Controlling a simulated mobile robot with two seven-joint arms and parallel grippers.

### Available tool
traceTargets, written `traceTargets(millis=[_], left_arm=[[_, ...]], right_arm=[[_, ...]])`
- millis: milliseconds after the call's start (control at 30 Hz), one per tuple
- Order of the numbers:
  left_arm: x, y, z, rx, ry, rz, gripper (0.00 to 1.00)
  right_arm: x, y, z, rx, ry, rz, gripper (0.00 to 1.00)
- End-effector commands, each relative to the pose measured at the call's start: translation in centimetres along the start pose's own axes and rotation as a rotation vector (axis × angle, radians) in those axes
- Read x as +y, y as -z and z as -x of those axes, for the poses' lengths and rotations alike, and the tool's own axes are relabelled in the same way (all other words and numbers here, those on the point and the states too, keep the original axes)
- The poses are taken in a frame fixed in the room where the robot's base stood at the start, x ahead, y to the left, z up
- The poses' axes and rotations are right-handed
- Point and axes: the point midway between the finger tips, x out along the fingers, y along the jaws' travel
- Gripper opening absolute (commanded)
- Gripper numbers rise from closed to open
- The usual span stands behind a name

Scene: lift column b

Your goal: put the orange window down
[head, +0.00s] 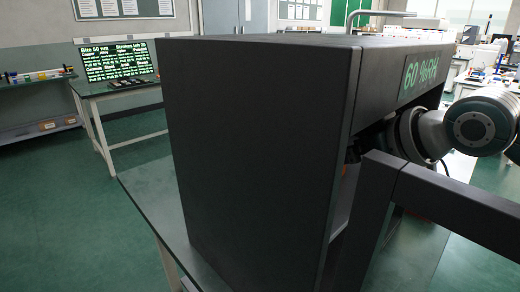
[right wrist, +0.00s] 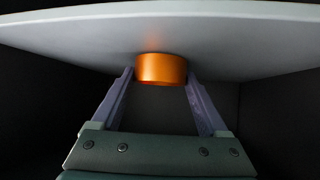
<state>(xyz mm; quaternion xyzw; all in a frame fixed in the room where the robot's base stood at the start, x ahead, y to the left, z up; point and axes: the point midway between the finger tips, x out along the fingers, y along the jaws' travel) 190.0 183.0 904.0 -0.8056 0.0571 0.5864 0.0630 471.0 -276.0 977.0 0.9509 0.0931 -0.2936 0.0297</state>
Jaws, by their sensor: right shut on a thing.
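The orange window (right wrist: 161,69) is a short, shiny orange cylinder in the right wrist view. My right gripper (right wrist: 160,84) is shut on it, one finger at each side. The orange window meets, or lies very close to, a pale flat plate (right wrist: 70,33) across the top of that view; I cannot tell if they touch. In the head view my right arm reaches into the front of a large dark cabinet (head: 255,150), whose near side wall hides the right gripper and most of the inside. My left gripper is out of view.
The cabinet stands on a table (head: 150,190) and has a green "60 %RH" display (head: 422,73). A dark frame (head: 455,205) juts out from its front, close below my right arm. Dark walls surround the gripper in the wrist view. Another table with a screen (head: 117,60) stands behind left.

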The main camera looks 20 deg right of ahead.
Motion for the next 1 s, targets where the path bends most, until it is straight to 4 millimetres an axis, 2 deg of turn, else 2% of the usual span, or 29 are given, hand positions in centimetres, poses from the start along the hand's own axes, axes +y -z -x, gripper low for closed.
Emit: traceTargets(millis=[33,67,233,567,667,1000], left_arm=[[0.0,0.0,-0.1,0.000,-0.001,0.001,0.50],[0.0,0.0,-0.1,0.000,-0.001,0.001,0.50],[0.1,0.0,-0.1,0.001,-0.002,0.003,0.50],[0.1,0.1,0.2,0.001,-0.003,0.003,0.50],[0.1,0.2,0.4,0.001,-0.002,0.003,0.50],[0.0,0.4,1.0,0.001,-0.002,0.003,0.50]], right_arm=[[0.0,-0.2,-0.1,-0.001,0.000,0.000,0.12],[0.0,-0.2,-0.1,-0.001,0.000,0.000,0.81],[0.0,-0.1,-0.1,-0.001,0.000,0.000,1.00],[0.0,0.1,0.3,-0.001,0.000,0.000,1.00],[0.0,0.1,1.4,-0.002,0.000,0.002,1.00],[0.0,-3.3,6.1,-0.007,0.001,0.000,1.00]])
